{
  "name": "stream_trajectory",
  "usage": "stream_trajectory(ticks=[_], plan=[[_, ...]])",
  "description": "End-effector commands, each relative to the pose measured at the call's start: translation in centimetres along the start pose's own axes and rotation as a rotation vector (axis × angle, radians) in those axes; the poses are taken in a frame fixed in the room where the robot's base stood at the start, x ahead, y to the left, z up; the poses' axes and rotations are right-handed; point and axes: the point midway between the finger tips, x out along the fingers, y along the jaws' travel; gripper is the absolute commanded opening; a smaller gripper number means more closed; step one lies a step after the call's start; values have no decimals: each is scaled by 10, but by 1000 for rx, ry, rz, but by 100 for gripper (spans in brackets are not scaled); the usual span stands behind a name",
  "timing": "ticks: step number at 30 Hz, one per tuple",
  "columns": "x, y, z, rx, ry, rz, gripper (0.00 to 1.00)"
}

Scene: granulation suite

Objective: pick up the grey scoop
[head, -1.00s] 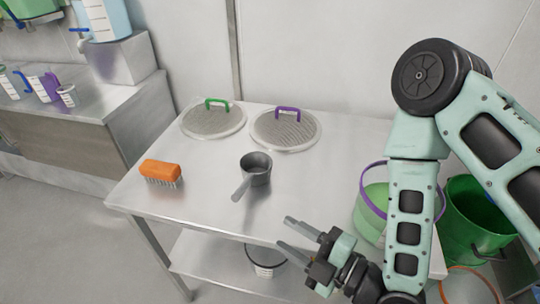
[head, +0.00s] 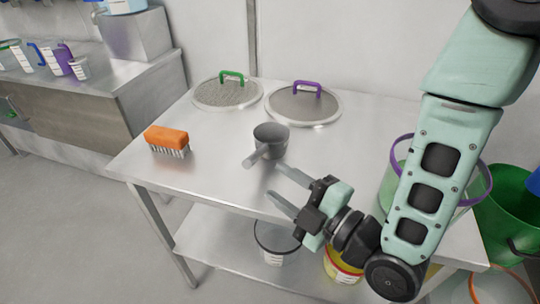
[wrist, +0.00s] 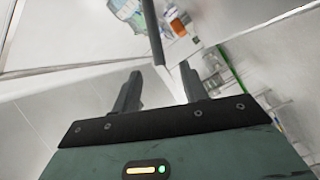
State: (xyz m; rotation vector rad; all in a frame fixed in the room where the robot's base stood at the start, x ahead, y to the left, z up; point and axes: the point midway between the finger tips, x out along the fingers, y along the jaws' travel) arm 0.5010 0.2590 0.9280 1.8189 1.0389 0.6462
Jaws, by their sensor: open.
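The grey scoop (head: 270,140) stands on the steel table, its round cup upright and its short handle (head: 256,158) pointing to the lower left. My gripper (head: 281,187) is at the table's front edge, below and a little right of the scoop in the head view. Its two fingers are apart, empty, and point left. They do not touch the scoop. In the wrist view my open fingers (wrist: 160,92) show with nothing clearly identifiable as the scoop between them.
An orange brush (head: 167,139) lies left of the scoop. Two round sieve lids, one with a green handle (head: 231,77) and one with a purple handle (head: 307,87), lie behind it. A pail with a purple rim (head: 400,160) stands right, partly behind my arm. Buckets sit on the lower shelf.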

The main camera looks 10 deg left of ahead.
Motion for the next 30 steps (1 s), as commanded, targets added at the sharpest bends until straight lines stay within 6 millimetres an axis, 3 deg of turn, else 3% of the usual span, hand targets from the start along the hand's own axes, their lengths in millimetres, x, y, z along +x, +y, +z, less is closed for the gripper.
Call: stream_trajectory(ticks=[5, 12, 19, 30], plan=[[8, -5, 2, -2, 1, 3, 43], [48, 2, -1, 1, -1, -1, 43], [63, 2, -1, 1, -1, -2, 43], [107, 4, -1, 1, -1, -2, 43]])
